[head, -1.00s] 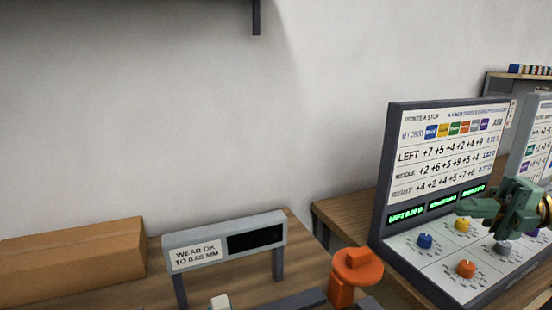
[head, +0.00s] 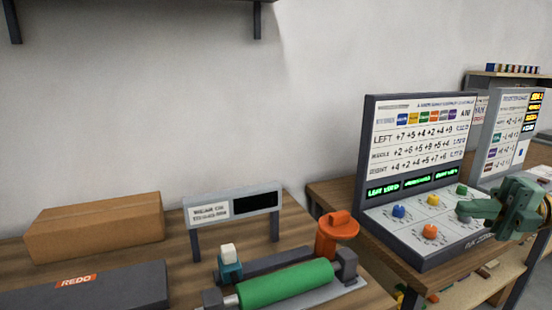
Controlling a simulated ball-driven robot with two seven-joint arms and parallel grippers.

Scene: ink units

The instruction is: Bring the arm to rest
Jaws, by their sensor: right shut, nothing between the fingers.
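My right gripper (head: 487,208) is at the right edge of the head view, dark green, with its fingers shut and nothing held. It is in front of the right part of the ink console (head: 366,150), covering some of its knob panel. My left gripper is not in view.
A second panel (head: 514,130) stands behind the console. A wall shelf (head: 150,5) hangs above.

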